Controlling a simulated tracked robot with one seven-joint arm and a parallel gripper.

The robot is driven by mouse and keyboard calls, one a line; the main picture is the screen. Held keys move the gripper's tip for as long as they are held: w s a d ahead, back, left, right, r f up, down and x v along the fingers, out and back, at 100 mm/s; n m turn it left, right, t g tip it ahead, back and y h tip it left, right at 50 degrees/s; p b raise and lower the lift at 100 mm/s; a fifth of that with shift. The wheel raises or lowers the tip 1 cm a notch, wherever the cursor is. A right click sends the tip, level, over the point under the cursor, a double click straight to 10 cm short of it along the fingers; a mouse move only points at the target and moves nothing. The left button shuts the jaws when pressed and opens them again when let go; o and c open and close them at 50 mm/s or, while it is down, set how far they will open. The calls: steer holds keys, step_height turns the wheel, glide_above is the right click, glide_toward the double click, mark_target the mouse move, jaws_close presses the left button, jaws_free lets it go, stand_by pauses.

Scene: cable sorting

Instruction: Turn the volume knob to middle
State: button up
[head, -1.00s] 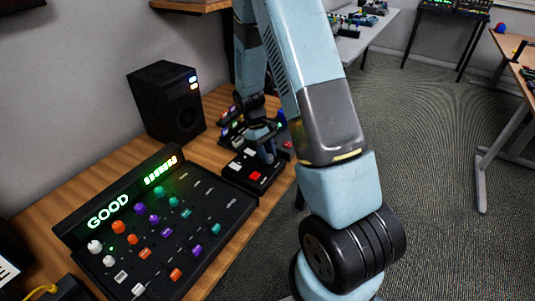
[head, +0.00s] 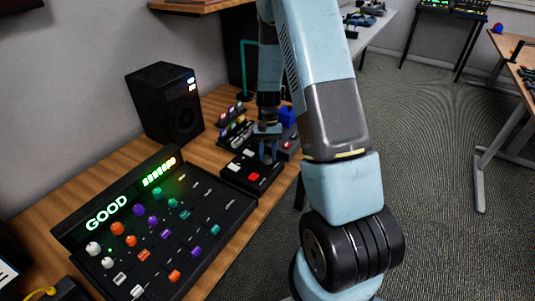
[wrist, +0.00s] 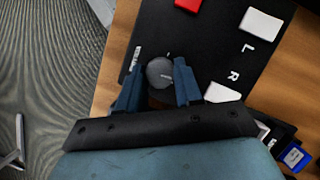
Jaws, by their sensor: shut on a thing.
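The volume knob (wrist: 160,73) is a round dark grey dial near one edge of a black control box (wrist: 215,50). My gripper (wrist: 158,68) has its two dark blue fingers on either side of the knob and is shut on it. A small pale tick shows on the box just above the knob. The direction the knob points is not clear. In the head view, my gripper (head: 268,158) reaches down onto the far right part of the box (head: 238,180), and its fingers hide the knob there.
The box also bears a red button (wrist: 187,4) and white buttons, with letters L and R beside them. A black mixer panel (head: 200,215) reading GOOD stands in front, a speaker (head: 165,105) behind left. Small devices sit close behind the box.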

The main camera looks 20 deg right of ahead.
steer(key=shift+m, duration=0.6)
steer(key=o, duration=1)
steer(key=shift+y, duration=0.3)
steer(key=shift+r, duration=0.1)
steer(key=v, duration=1.3)
steer(key=shift+d+r, duration=0.1)
steer(key=shift+r, duration=0.2)
